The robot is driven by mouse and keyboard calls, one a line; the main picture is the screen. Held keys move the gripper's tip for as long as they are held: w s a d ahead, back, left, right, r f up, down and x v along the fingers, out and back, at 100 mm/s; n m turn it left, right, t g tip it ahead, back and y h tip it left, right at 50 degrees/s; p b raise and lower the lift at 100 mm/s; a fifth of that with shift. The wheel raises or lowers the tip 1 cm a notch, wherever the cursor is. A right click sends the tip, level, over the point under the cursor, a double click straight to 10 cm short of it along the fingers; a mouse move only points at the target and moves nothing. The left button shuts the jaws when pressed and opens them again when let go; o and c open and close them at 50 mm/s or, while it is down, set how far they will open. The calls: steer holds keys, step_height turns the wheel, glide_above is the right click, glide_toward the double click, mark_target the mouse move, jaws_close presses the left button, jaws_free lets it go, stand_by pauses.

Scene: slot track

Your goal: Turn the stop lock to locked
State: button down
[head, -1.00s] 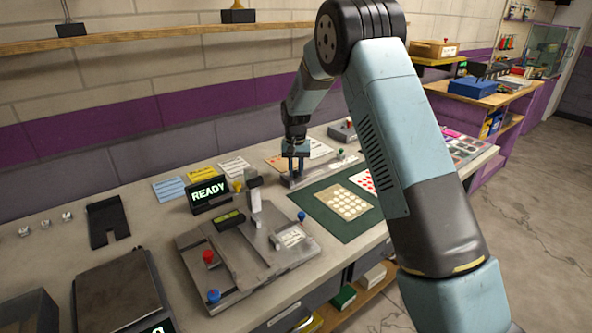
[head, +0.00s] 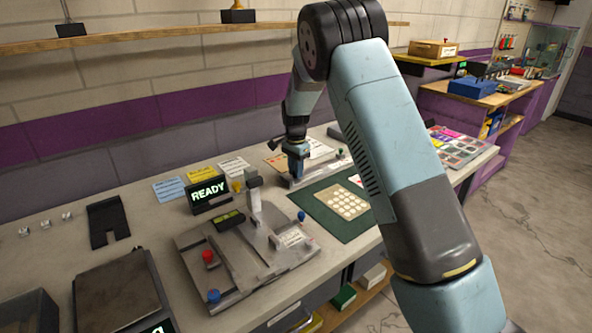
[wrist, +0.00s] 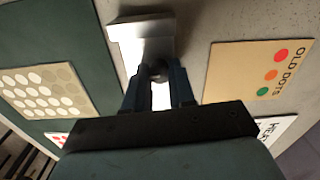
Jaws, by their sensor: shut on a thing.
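My gripper (head: 298,178) points down at a small light metal fixture (head: 318,176) behind the green mat. In the wrist view my gripper (wrist: 158,88) is shut on a small round grey knob (wrist: 158,70) on that fixture (wrist: 142,35). The fingers hide most of the knob, and no lock marking is readable. I cannot tell whether this knob is the stop lock. The grey slot track board (head: 205,285) stands nearer, with a red knob (head: 208,256), blue knobs (head: 214,296) and an upright grey post (head: 254,193).
A sign reading READY (head: 208,191) stands behind the board. The green mat (head: 350,228) carries a dotted card (head: 346,203). An OLD DOTS card (wrist: 262,70) lies beside the fixture. A dark scale-like box (head: 118,298) stands at the front left.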

steer(key=shift+w+a+r+m, duration=0.1)
steer(key=shift+w+m, duration=0.05)
steer(key=shift+m, duration=0.35)
steer(key=c, duration=0.9)
jaws_free()
steer(key=shift+c, duration=0.2)
step_height(320, 180, up, 13)
steer(key=shift+r, duration=0.2)
